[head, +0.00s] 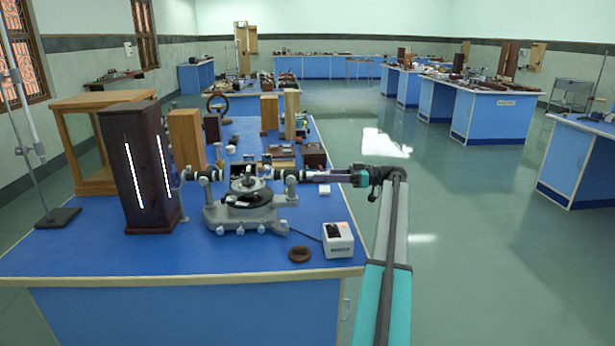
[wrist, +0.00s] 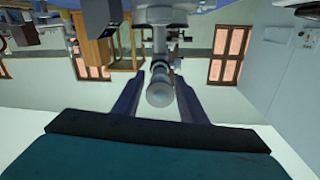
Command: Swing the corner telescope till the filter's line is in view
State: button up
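A grey spectrometer (head: 245,215) with a dark round table stands near the front of the blue bench. Its telescope (head: 291,177) points right, toward my gripper (head: 333,175). In the wrist view the round eyepiece end (wrist: 160,90) sits between the two fingers of my gripper (wrist: 159,88). The fingers are apart, with a visible gap on each side of the eyepiece. The collimator (head: 203,175) points left at a dark wooden lamp housing (head: 138,195) with bright vertical slits. I cannot make out the filter or any line in the telescope.
A white box (head: 338,241) with a small red light stands at the bench's front right corner, its cable running to the spectrometer. A brown ring-like object (head: 299,254) lies beside it. Wooden blocks (head: 187,138) and instruments crowd the bench behind. The floor (head: 460,240) to the right is clear.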

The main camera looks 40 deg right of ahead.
aim_at(309, 175)
jog(key=shift+x, duration=2.35)
grip_shut()
